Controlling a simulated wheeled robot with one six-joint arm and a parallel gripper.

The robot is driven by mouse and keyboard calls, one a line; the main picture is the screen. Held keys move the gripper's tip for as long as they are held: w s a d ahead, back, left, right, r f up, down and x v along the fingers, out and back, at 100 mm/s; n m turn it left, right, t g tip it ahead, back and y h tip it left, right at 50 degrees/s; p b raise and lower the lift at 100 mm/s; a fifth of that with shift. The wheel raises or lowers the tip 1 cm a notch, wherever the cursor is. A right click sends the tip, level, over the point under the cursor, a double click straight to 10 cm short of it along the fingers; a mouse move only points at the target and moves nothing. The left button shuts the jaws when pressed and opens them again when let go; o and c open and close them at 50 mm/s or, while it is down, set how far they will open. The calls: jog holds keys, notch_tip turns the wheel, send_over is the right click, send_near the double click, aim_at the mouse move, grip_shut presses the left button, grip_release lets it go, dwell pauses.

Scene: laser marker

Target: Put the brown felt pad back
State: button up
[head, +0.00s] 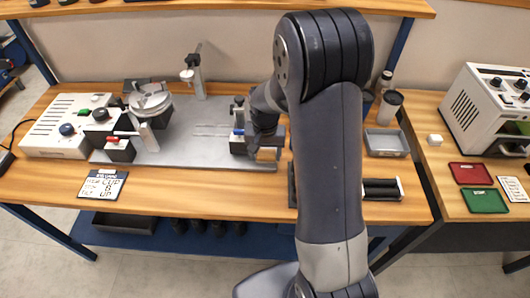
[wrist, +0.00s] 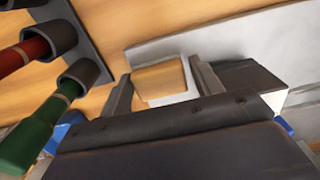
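A tan-brown block (wrist: 160,80), probably the felt pad, shows between the fingers of my gripper (wrist: 160,68) in the wrist view, with a pale piece (wrist: 178,97) along its near and right sides. In the head view the tan block (head: 267,154) shows at the right end of the grey plate (head: 205,158), just below my gripper (head: 264,140), which my arm partly hides. The fingers are spread, one on each side of the block. Whether they press on it or stand slightly apart cannot be told.
A black-and-white clamp block with a blue lever (head: 238,142) stands close left of my gripper. A dark rack (wrist: 88,45) with red and green handles is at left in the wrist view. A grey tray (head: 386,143) sits to the right.

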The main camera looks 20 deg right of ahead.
aim_at(265, 155)
jog(key=shift+o, duration=1.3)
notch_tip(265, 155, up, 12)
jog(key=shift+r, duration=0.15)
